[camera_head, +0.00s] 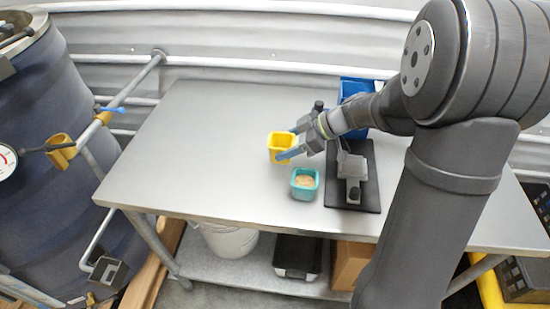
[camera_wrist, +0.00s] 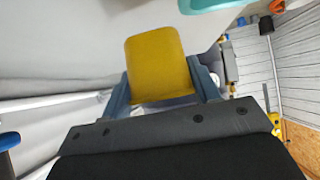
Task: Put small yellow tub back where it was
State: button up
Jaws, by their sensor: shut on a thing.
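The small yellow tub (camera_head: 280,147) is held between the blue fingers of my gripper (camera_head: 287,144), over the middle of the metal table (camera_head: 190,130). In the wrist view the yellow tub (camera_wrist: 158,62) fills the space between the two blue fingers of my gripper (camera_wrist: 162,90). One side wall of the tub faces that camera. I cannot tell whether its base touches the table. A teal tub (camera_head: 304,184) with tan stuff in it stands just below and right of the yellow tub. Part of the teal tub (camera_wrist: 215,4) shows at the top of the wrist view.
A black board with a grey device (camera_head: 352,180) is right of the teal tub. A blue bin (camera_head: 356,88) is at the back, partly behind my arm. The table's left half is bare. A large blue drum (camera_head: 60,140) stands left of the table.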

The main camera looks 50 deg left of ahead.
jog(key=x, duration=0.3)
jog(key=shift+a, duration=0.4)
jog(key=shift+f, duration=2.05)
jog(key=o, duration=0.9)
jog(key=shift+f, duration=0.1)
jog(key=v, duration=1.2)
jog(key=shift+s, duration=0.1)
